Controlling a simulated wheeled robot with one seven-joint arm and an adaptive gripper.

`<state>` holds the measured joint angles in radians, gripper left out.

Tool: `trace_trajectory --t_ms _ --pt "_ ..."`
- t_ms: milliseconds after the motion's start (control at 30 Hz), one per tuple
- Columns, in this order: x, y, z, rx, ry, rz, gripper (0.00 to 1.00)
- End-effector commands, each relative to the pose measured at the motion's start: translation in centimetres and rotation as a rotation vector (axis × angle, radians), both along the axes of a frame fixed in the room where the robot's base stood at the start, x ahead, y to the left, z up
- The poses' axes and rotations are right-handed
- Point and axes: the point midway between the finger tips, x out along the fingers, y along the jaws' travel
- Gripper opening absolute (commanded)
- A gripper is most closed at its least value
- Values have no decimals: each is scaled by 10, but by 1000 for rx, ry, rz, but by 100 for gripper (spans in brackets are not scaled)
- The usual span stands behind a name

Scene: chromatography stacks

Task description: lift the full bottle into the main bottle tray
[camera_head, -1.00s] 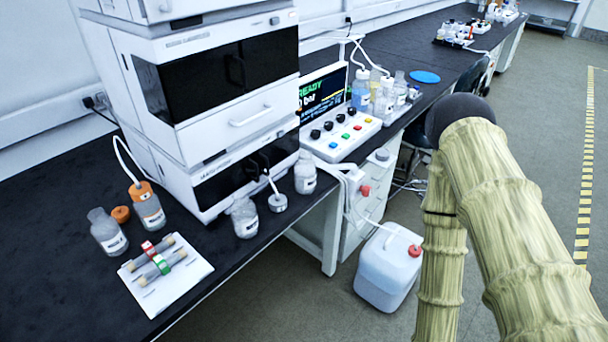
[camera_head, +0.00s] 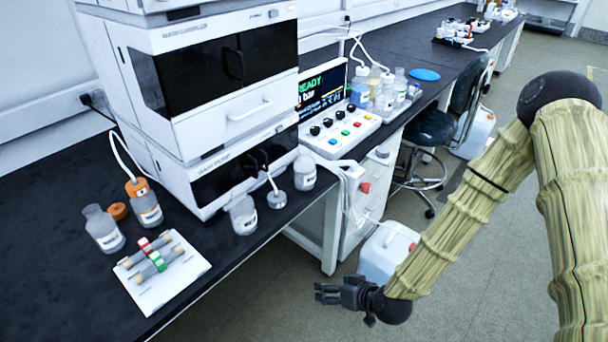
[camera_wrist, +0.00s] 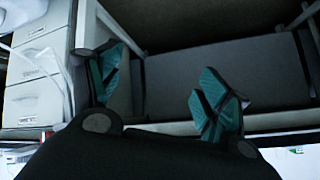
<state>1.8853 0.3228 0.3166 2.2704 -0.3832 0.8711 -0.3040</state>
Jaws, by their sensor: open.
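Several labelled bottles stand on the black bench: a clear bottle (camera_head: 103,230) at the left, an orange-capped bottle (camera_head: 146,208) with a tube, a bottle (camera_head: 243,217) at the front edge, and a whitish bottle (camera_head: 304,172) by the stack. I cannot tell which is the full one. A group of bottles (camera_head: 388,92) stands beyond the control panel, seemingly on a tray whose edges are mostly hidden. My gripper (camera_head: 322,293) is open and empty, in front of the bench and below its top. In the wrist view its teal fingers (camera_wrist: 156,88) are apart with nothing between them.
The white instrument stack (camera_head: 205,115) rises behind the bottles. A card with columns (camera_head: 163,290) lies at the front left. A white jug (camera_head: 385,255) stands on the floor beside my arm. A stool (camera_head: 430,130) is further back. The wrist view shows drawers (camera_wrist: 38,65).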

Motion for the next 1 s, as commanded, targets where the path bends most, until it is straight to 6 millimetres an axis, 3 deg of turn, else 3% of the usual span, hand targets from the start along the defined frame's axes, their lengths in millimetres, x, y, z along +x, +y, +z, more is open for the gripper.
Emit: trace_trajectory --t_ms 33,200,300,433,600,1000 --pt "34 10 24 37 -101 13 77" --pt "123 32 121 122 -437 57 77" --pt "160 35 176 147 -606 67 77" --pt "187 33 227 161 -755 71 77" --pt "201 34 252 166 -826 71 77" --pt "239 64 253 166 -824 72 77"
